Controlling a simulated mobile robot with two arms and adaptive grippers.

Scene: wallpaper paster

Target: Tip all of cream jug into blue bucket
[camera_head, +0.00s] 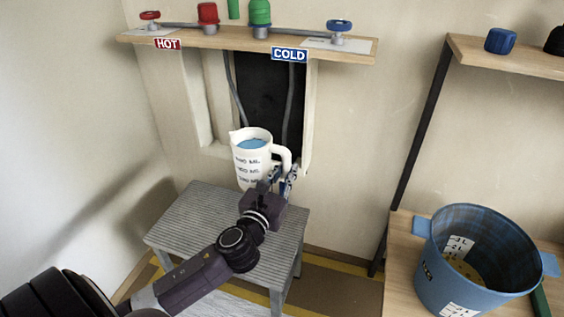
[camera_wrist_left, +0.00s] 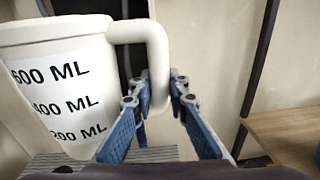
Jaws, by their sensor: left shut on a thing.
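The cream jug (camera_head: 243,159) is upright above the grey slatted stool, with blue liquid visible inside near its top. Its volume marks also show large in the left wrist view, where the jug (camera_wrist_left: 55,45) fills the left side. My left gripper (camera_head: 288,180) is shut on the jug's handle, with its blue fingers on either side of the handle (camera_wrist_left: 158,70) in the wrist view. The blue bucket (camera_head: 445,272) stands on a wooden shelf at the lower right, well apart from the jug. Its inside shows white measure labels and something yellowish at the bottom. My right gripper is not in view.
A grey slatted stool (camera_head: 185,225) stands below the jug. A wooden shelf (camera_head: 215,39) with HOT and COLD valves is above. A dark upright post (camera_head: 420,130) stands between jug and bucket. An upper right shelf (camera_head: 500,60) holds a blue cap-like object (camera_head: 500,41).

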